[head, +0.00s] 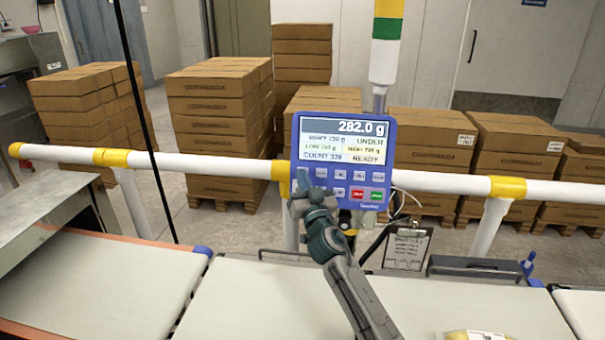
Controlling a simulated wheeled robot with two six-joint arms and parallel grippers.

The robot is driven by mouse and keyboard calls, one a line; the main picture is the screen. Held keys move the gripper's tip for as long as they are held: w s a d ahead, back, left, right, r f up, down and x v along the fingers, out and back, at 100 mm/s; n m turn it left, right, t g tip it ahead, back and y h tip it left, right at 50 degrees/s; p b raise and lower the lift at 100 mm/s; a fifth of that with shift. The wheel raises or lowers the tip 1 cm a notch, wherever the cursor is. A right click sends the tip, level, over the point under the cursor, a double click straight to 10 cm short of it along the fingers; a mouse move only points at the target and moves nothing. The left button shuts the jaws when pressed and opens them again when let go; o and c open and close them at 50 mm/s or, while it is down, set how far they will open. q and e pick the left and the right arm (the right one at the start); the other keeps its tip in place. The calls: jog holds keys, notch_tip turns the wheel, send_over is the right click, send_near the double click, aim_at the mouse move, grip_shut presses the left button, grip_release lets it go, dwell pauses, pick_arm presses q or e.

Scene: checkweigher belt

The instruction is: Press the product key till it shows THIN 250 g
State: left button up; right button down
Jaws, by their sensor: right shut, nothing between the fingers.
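The blue checkweigher panel (389,150) stands upright behind the belt. Its screen (343,142) reads 282.0 g at the top, with UNDER, COUNT 339 and READY below. The product line is small and blurred; it looks like HEAVY 250 g, not THIN. Below the screen are two rows of keys, with a red key (377,195) at the lower right. My right gripper (304,184) is shut and empty. Its tips are at the left end of the upper key row and hide the key there; I cannot tell whether they touch it. My left gripper is out of view.
A white rail (220,165) with yellow bands runs behind the panel. The pale belt (250,295) lies in front, with a package (474,336) at the bottom edge. A clipboard (407,249) hangs below the panel. Stacked cartons (215,110) stand behind the rail.

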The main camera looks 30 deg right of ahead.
jog(key=shift+w+d+b, duration=0.25)
jog(key=shift+w+b, duration=0.05)
jog(key=shift+b, duration=0.1)
dwell(0.4)
dwell(0.4)
jog(key=shift+s+a+r, duration=0.15)
jog(key=shift+s+a, duration=0.35)
jog(key=shift+s, duration=0.15)
jog(key=shift+s+a+r+p, duration=0.2)
jog(key=shift+s+a+p, duration=0.25)
jog(key=shift+s, duration=0.2)
jog(key=shift+s+a+r+p, duration=0.3)
jog(key=shift+s+a, duration=0.2)
jog(key=shift+s, duration=0.1)
jog(key=shift+s+a+r+p, duration=0.15)
jog(key=shift+s+a+p, duration=0.3)
jog(key=shift+s, duration=0.2)
jog(key=shift+a, duration=0.1)
jog(key=s+a+r+p, duration=0.2)
jog(key=s+a+p, duration=0.1)
jog(key=s+a, duration=0.2)
jog(key=shift+s+r+p, duration=0.3)
jog(key=shift+s, duration=0.7)
